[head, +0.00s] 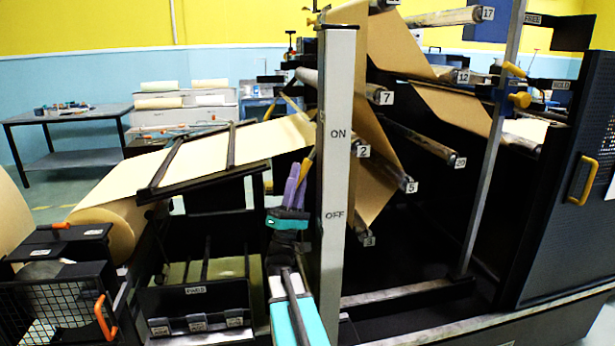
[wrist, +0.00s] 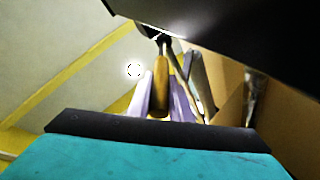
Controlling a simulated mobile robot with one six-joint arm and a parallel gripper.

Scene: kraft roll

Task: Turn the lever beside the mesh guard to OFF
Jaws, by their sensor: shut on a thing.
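A grey upright post (head: 336,180) stands at the middle of the head view, with ON printed above OFF. My gripper (head: 297,186), with purple fingers, is just left of the post, between the heights of the two words. In the wrist view the lever's yellow handle (wrist: 161,84) lies between the two purple fingers, which are shut on it. A dark rod joins the handle's far end. In the head view the lever is mostly hidden by the fingers and post. A mesh guard (head: 55,328) with an orange handle is at the lower left.
Brown paper (head: 385,130) runs over numbered rollers right of the post. A slanted black frame (head: 190,180) with paper lies to the left. A dark perforated panel (head: 575,230) with a yellow handle stands at the right. A labelled black bin (head: 195,300) is below my gripper's left.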

